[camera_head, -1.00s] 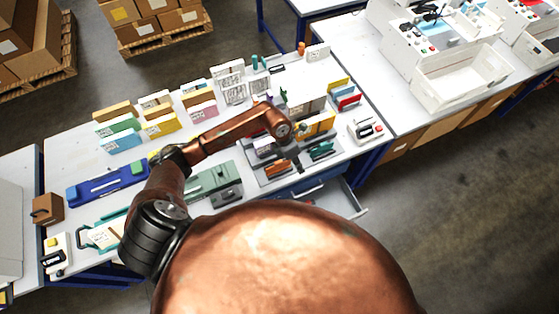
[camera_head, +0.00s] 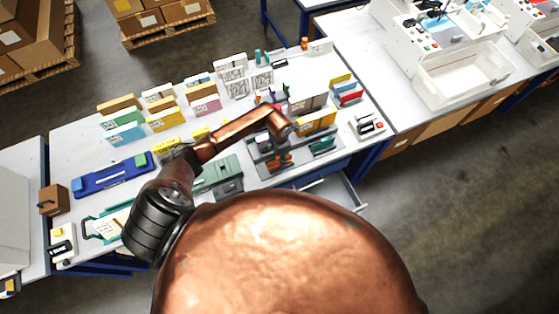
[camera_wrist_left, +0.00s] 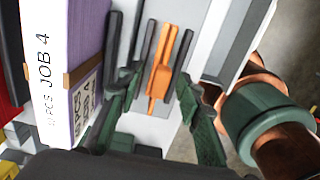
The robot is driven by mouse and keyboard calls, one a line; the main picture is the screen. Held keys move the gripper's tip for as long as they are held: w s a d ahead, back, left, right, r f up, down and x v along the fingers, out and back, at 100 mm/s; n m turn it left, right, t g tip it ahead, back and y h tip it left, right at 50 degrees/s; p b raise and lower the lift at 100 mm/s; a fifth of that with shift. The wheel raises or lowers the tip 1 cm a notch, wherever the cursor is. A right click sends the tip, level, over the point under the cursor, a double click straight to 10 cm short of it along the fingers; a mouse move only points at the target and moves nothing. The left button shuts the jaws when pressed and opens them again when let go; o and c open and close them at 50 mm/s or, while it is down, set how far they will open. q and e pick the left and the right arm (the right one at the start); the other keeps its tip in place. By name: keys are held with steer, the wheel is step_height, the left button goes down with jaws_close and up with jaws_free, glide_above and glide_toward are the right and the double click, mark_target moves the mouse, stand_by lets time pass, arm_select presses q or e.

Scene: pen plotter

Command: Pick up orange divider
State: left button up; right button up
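The orange divider (camera_wrist_left: 163,62) is a thin upright piece in the left wrist view, between darker strips. In the head view an orange piece (camera_head: 279,161) shows in a grey holder (camera_head: 262,171) near the table's front edge, below my left wrist. My left gripper (camera_wrist_left: 158,88) has its dark green fingers spread, one on each side of the orange divider, with visible gaps between. It is open and holds nothing. In the head view my left arm hides most of this gripper. My right gripper is not in view.
A purple and white box marked JOB 4 (camera_wrist_left: 75,70) stands close to the left finger in the wrist view. A green case (camera_head: 222,177) and a blue tray (camera_head: 112,177) lie left of the holder. An open drawer (camera_head: 338,195) juts out at the front.

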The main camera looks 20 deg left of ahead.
arm_select(q)
steer(key=shift+c, duration=0.2)
jaws_close()
stand_by(0.5)
